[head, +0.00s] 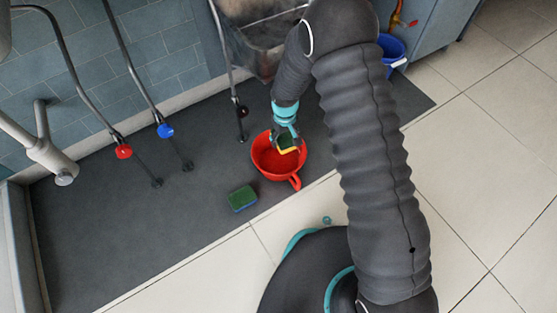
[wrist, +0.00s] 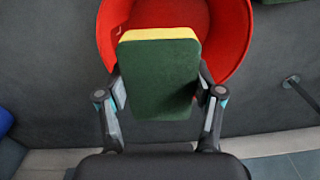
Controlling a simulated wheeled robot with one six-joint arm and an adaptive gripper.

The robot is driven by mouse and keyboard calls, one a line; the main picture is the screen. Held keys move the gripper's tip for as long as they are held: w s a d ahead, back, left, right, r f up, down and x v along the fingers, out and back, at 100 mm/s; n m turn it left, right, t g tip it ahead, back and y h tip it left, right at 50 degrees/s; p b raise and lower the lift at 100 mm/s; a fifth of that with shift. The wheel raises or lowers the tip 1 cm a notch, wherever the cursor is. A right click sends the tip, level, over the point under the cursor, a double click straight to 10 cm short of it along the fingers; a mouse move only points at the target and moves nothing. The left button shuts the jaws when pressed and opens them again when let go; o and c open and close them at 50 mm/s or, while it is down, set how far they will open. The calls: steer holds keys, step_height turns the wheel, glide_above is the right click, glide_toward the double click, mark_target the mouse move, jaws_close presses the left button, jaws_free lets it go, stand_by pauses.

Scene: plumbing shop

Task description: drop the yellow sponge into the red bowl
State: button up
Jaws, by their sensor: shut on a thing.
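My gripper (head: 287,140) is shut on the yellow sponge (head: 288,147), which has a dark green scouring side. In the wrist view the sponge (wrist: 160,75) sits between the two fingers of my gripper (wrist: 161,90), with its green face to the camera and a yellow edge at the top. The red bowl (head: 270,168) stands on the dark floor mat, its handle toward the lower right. In the head view the sponge is over the bowl's right part. In the wrist view the bowl (wrist: 236,42) lies beyond the sponge, which hides part of it. The exact height above the bowl is unclear.
Pipes with a red valve knob (head: 123,151) and a blue valve knob (head: 165,131) stand along the tiled wall. A blue bucket (head: 393,50) is at the back right.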

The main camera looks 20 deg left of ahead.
steer(key=o, duration=0.8)
steer(key=shift+o, duration=0.2)
step_height(320, 180, up, 12)
stand_by(0.6)
